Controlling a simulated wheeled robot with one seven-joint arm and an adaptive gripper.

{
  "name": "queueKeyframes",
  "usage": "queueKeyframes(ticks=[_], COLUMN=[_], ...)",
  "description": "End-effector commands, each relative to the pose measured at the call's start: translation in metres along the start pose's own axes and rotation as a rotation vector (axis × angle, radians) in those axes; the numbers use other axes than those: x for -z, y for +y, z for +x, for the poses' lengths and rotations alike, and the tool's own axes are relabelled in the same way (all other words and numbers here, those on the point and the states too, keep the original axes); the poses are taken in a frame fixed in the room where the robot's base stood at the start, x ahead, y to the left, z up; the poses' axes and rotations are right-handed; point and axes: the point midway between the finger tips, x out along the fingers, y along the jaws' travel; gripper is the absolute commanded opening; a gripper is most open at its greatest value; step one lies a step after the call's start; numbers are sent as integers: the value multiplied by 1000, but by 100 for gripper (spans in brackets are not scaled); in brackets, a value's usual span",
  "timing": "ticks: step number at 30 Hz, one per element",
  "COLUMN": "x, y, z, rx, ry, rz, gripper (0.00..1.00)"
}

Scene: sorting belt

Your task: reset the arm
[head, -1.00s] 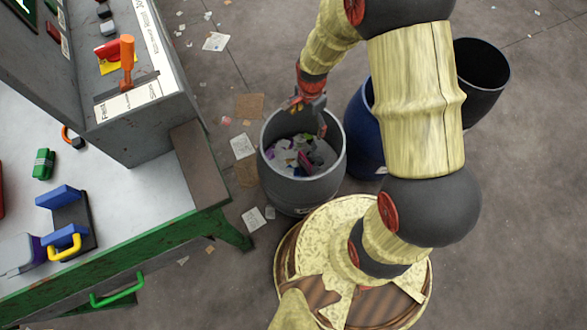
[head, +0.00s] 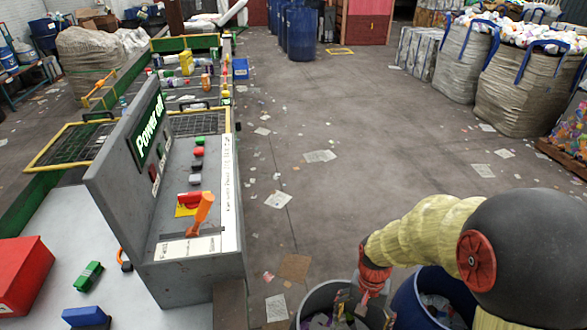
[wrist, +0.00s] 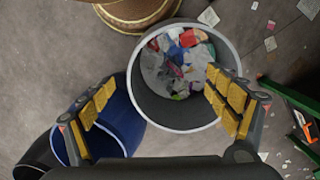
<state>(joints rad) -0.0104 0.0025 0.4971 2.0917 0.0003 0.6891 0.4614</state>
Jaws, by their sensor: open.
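My gripper (head: 362,302) hangs at the lower right of the head view, over the grey bin (head: 308,302). In the wrist view my gripper (wrist: 163,98) has its two yellow-padded fingers wide apart, with nothing held between them. The grey bin (wrist: 154,105) lies below and between the fingers in that view, with mixed scraps inside. My arm is bent, with its forearm reaching left and down to the gripper. In the head view the fingertips are partly cut off by the bottom edge.
A blue bin (head: 408,302) stands right of the grey one, close to my arm. A grey control console (head: 185,275) with an orange lever (head: 203,212) and a "Power off" screen (head: 150,132) stands left. Open floor (head: 335,200) lies beyond.

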Motion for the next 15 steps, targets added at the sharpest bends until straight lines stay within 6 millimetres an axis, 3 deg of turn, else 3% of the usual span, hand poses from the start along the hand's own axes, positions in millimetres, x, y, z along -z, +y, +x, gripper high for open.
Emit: queueKeyframes(ticks=[1,6,15], x=[-6,-29,-71], y=[3,15,37], z=[-20,-76,-158], rx=[9,29,62], ry=[19,81,247], rz=[-55,-234,-423], gripper=[88,88,88])
